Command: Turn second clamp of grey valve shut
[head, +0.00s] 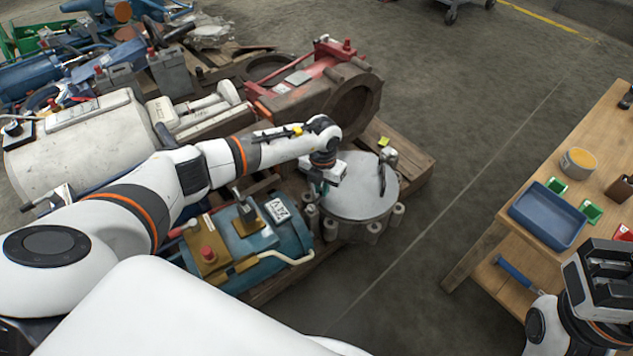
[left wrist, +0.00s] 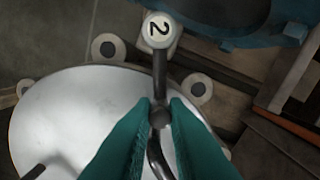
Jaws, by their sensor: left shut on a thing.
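The grey valve (head: 358,200) is a round flat grey disc with several stubby lugs around its rim, on a pallet. In the left wrist view its pale face (left wrist: 70,115) fills the lower left. My left gripper (head: 320,188) reaches down at the disc's left edge. In the left wrist view, its teal fingers (left wrist: 160,108) are shut on the dark bent handle of the second clamp (left wrist: 159,75), whose white round knob is marked 2 (left wrist: 158,30). Another dark handle (head: 382,178) stands on the disc's far right. My right gripper (head: 608,270) is at lower right, its jaws unclear.
A blue machine (head: 268,250) with a white tag sits left of the valve. A red-and-brown housing (head: 325,85) stands behind it. A wooden table (head: 530,235) at right bears a blue tray (head: 547,215) and small green boxes. Clear floor lies between valve and table.

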